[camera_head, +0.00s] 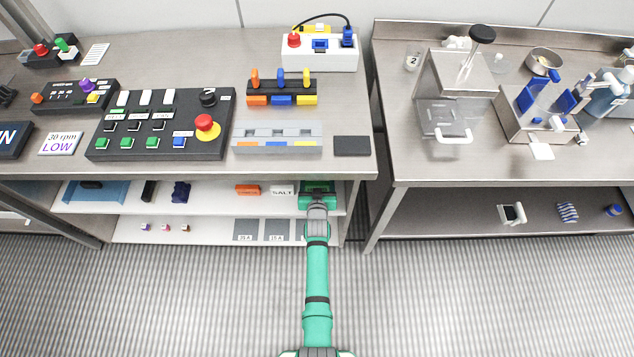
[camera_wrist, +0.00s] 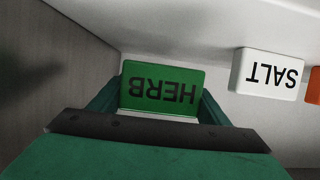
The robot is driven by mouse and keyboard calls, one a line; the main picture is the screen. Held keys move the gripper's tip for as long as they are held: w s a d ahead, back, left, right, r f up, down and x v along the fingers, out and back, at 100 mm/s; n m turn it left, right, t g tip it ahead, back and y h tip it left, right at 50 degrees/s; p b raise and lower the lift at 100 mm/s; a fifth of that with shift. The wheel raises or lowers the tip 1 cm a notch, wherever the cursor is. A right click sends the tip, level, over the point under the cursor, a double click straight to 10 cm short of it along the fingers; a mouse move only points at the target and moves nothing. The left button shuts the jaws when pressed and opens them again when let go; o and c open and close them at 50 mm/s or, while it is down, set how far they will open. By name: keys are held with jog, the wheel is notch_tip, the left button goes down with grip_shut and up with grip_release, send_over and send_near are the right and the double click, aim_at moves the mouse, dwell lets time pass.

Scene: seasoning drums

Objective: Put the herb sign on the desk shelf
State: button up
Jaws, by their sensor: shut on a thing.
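The herb sign (camera_wrist: 162,88) is a green block with the word HERB, upside down in the wrist view. My gripper (camera_wrist: 160,100) is shut on it, with one finger at each side edge. In the head view my gripper (camera_head: 317,192) reaches under the desk top to the right end of the upper white desk shelf (camera_head: 219,199). The sign is hard to tell from my green gripper there. The white salt sign (camera_head: 282,190) stands just to the left; it also shows in the wrist view (camera_wrist: 267,74). I cannot tell whether the herb sign touches the shelf.
An orange sign (camera_head: 247,190) stands left of the salt sign. The shelf's right side wall is close to my gripper. The desk top (camera_head: 350,110) overhangs it. Grey plates (camera_head: 245,229) lie on the lower shelf. A second steel table (camera_head: 400,150) stands at the right.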

aim_at(317, 183)
notch_tip(317, 183, down, 2)
jog(key=shift+w+f, duration=0.1)
jog(key=shift+a+f, duration=0.2)
jog(key=shift+f, duration=0.3)
jog(key=shift+d, duration=0.1)
jog(key=shift+d+f, duration=0.1)
jog(key=o, duration=1.1)
jog(key=shift+s, duration=0.2)
